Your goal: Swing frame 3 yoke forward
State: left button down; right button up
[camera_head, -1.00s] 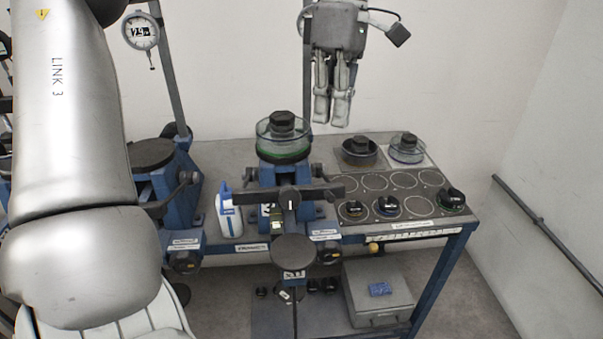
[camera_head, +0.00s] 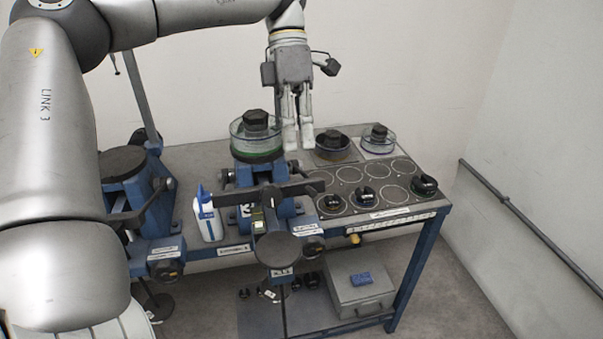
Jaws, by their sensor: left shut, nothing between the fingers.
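Frame 3 (camera_head: 232,222) is the blue stand marked "3" near the middle of the bench. A clear round dish (camera_head: 256,152) with a dark knob sits on its top. A dark crossbar, which seems to be its yoke (camera_head: 238,196), lies across its front below the dish. A round grey plate (camera_head: 278,251) stands in front of it. My left gripper (camera_head: 298,148) points down, shut and empty, to the right of the dish. Its fingertips look apart from the dish and above the crossbar in the picture; depth is hard to tell. My right gripper is not in view.
Another blue frame (camera_head: 150,214) with a dark disc top stands to the left, partly behind my arm. A white and blue bottle (camera_head: 208,217) stands between the frames. A panel of round recesses (camera_head: 395,195) with dark-knobbed pieces lies right. A grey box (camera_head: 360,290) sits below.

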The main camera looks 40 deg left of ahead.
aim_at(303, 186)
pick_arm(q)
jog(key=p+x, duration=0.1)
jog(key=x, duration=0.6)
jog(key=shift+b+x, duration=1.05)
jog(key=shift+r, duration=0.1)
